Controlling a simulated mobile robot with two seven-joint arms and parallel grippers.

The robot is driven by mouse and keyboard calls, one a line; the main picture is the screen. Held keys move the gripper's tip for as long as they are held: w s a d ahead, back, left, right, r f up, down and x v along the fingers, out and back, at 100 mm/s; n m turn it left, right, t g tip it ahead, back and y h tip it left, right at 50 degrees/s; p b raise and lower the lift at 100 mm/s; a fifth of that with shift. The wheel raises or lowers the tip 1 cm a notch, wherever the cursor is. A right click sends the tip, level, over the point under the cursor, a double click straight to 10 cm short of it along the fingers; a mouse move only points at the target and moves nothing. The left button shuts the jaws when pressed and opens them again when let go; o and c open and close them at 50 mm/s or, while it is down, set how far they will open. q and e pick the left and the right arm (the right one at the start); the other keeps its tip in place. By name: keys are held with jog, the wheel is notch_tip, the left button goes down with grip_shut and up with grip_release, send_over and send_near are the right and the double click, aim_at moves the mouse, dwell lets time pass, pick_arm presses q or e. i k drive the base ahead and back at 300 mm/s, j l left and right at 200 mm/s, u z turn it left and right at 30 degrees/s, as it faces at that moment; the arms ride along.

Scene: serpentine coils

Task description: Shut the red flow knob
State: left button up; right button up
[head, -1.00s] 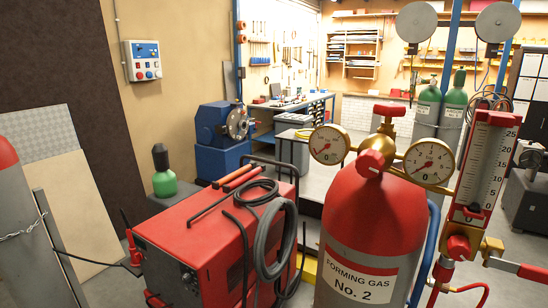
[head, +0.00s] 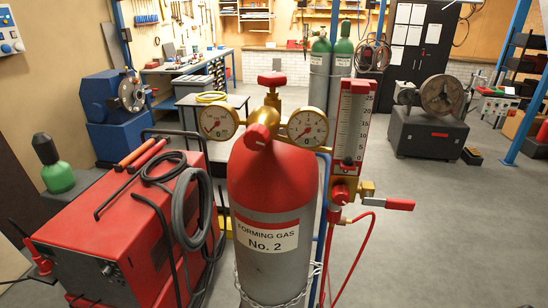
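A red cylinder (head: 270,185) labelled "Forming Gas No. 2" stands upright near the middle. On its top are a brass regulator with two round gauges (head: 217,122), a red front knob (head: 258,137) and a red top handwheel (head: 271,80). To its right is a red-framed flowmeter (head: 352,125) with a clear scale tube. A red knob (head: 339,193) sits at the flowmeter's base, seemingly the flow knob; whether it is open or shut cannot be told. A red lever handle (head: 399,204) sticks out to the right beside it. Neither of my grippers shows.
A red welding machine (head: 120,225) with coiled black cables stands left of the cylinder. A red hose (head: 357,255) hangs below the flowmeter. A chain (head: 300,297) goes around the cylinder. Grey floor (head: 440,240) is clear to the right.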

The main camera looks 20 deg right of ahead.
aim_at(340, 194)
jog(key=i+j+z, duration=0.15)
jog(key=z, duration=0.2)
jog(key=i+j+z, duration=0.2)
jog(key=z, duration=0.2)
jog(key=i+j+z, duration=0.15)
jog(key=z, duration=0.2)
jog(key=j, duration=0.1)
